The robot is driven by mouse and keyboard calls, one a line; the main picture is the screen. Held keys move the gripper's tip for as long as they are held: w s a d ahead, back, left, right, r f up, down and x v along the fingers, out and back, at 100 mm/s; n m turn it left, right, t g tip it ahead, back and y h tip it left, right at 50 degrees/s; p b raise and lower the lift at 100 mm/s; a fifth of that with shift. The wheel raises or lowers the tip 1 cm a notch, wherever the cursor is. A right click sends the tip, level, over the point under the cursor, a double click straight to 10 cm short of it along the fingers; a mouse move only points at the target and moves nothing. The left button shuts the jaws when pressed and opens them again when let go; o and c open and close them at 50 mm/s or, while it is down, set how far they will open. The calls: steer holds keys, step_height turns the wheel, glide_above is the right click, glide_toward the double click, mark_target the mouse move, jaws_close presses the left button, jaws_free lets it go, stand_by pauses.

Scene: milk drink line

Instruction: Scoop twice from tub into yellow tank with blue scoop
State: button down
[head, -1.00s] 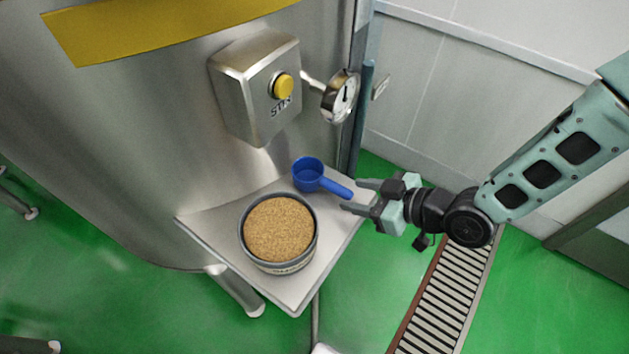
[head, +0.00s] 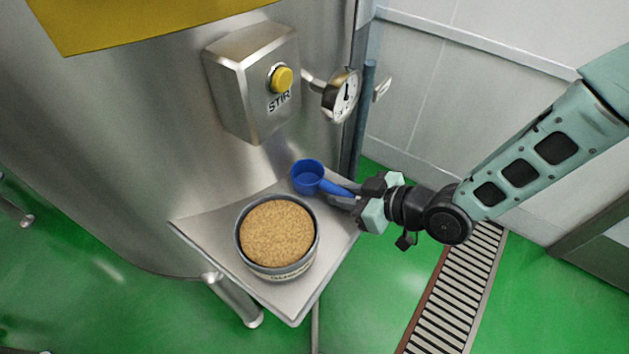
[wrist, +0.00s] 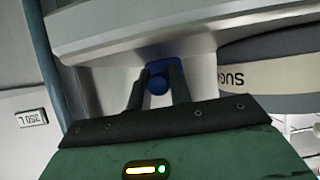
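The blue scoop (head: 308,179) stands on the metal shelf behind the tub, its handle pointing right toward my gripper. The tub (head: 277,270) is full of tan granules and stands on the shelf. My gripper (head: 338,196) is at the scoop's handle, with its fingers on either side of it. In the wrist view the rounded handle end (wrist: 158,85) lies between the two fingers (wrist: 158,82), which look open around it; contact is hard to make out. The tub's side shows at right there (wrist: 265,78). A yellow band (head: 120,18) marks the large steel tank (head: 130,130).
The metal shelf (head: 205,235) juts from the tank. A box with a yellow STIR button (head: 281,79) and a gauge (head: 342,95) stick out above the scoop. A blue-grey vertical pipe (head: 358,125) stands close behind my gripper. A floor drain (head: 455,290) lies at lower right.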

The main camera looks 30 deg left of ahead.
steer(key=shift+r, duration=0.15)
steer(key=shift+r+p, duration=1.5)
steer(key=shift+r, duration=1.35)
